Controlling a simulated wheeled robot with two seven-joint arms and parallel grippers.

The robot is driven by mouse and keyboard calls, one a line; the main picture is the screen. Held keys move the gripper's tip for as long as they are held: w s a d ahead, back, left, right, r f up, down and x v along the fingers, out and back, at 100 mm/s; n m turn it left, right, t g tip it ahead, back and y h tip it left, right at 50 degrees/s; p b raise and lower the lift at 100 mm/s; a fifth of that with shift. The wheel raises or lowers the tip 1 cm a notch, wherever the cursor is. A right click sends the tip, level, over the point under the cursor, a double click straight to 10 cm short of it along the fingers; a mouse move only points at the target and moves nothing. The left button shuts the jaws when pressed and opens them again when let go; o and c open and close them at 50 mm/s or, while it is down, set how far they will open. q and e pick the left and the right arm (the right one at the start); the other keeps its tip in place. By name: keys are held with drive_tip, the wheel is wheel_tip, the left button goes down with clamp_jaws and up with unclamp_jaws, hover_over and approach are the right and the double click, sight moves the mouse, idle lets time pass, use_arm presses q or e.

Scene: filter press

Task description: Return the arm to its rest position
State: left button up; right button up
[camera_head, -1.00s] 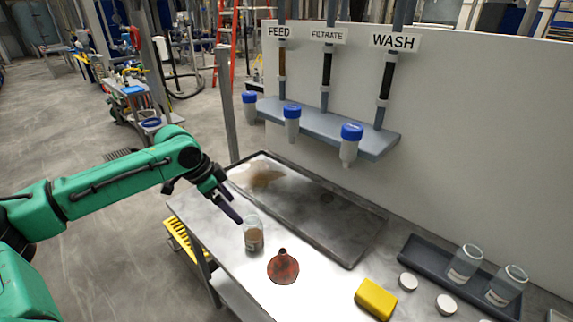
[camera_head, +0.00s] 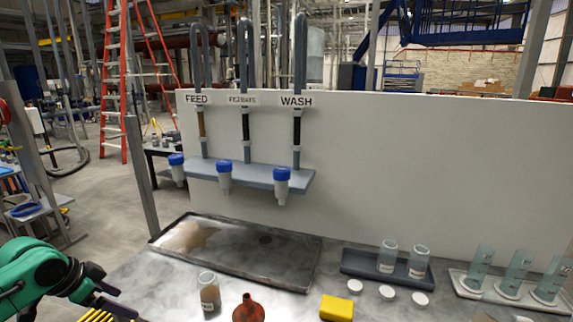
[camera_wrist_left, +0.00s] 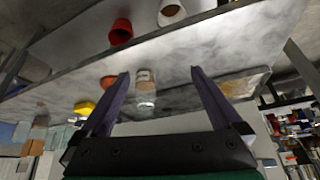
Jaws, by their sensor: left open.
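My left arm is green and comes in at the bottom left of the head view. Its gripper (camera_head: 112,305) is low beside the table's left end, left of a jar (camera_head: 209,294) with brown contents. In the left wrist view the two dark fingers (camera_wrist_left: 158,78) are spread apart with nothing between them. The jar (camera_wrist_left: 145,80) shows beyond the fingers there, apart from them. A red-brown funnel (camera_head: 248,309) stands right of the jar. My right gripper is in neither view.
A shallow metal tray (camera_head: 285,277) with a brown stain lies behind the jar. A yellow block (camera_head: 337,308), white lids (camera_head: 387,292) and a dark rack (camera_head: 358,265) of jars are to the right. A shelf (camera_head: 252,177) with blue-topped valves hangs on the white panel (camera_head: 420,170). Floor is open at left.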

use_arm(q)
drive_tip(key=w+a+f+n+t+y, duration=0.1)
drive_tip(key=a+f+n, duration=0.1)
drive_tip(key=a+f, duration=0.35)
drive_tip(key=w+a+f+n+y, duration=0.1)
drive_tip(key=w+a+f+n, duration=0.1)
drive_tip(key=f, duration=0.6)
drive_tip(key=s+a+f+n+y, duration=0.1)
drive_tip(key=s+f, duration=0.3)
drive_tip(key=f, duration=0.5)
drive_tip(key=s+f+n+y, duration=0.1)
drive_tip(key=s+f, duration=0.3)
drive_tip(key=f, duration=0.5)
drive_tip(key=s+d+f+g, duration=0.2)
drive_tip(key=s+d+f, duration=0.4)
drive_tip(key=s+f, duration=0.4)
drive_tip(key=s+d+f+g, duration=0.2)
drive_tip(key=s+d+f, duration=0.6)
drive_tip(key=s, duration=0.5)
drive_tip(key=s+d+f, duration=0.2)
drive_tip(key=s+d, duration=0.1)
drive_tip(key=s, duration=0.1)
drive_tip(key=s+d+f+m+h, duration=0.1)
drive_tip(key=s+d, duration=0.3)
drive_tip(key=shift+s+f+m+g, duration=0.2)
drive_tip(key=shift+f+m+g, duration=0.1)
drive_tip(key=shift+f+g, duration=0.1)
drive_tip(key=shift+d, duration=0.15)
